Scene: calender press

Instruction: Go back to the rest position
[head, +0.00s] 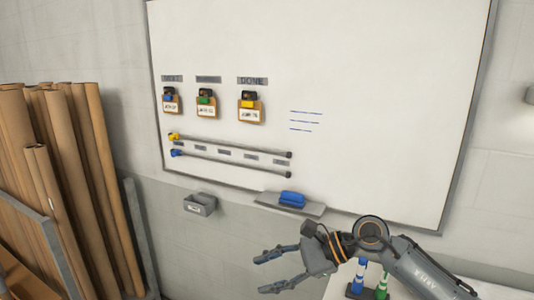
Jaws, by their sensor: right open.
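My right gripper (266,272) is at the bottom middle of the head view, in front of the wall below the whiteboard. Its fingers are spread apart and point to the left, with nothing between them. My right arm comes in from the lower right. My left gripper is not in the head view.
A whiteboard (390,90) with several tags and two slider rails fills the wall. A blue eraser (292,198) lies on its ledge (316,210). A small grey box (200,205) hangs at left. Brown rolls (70,150) stand far left.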

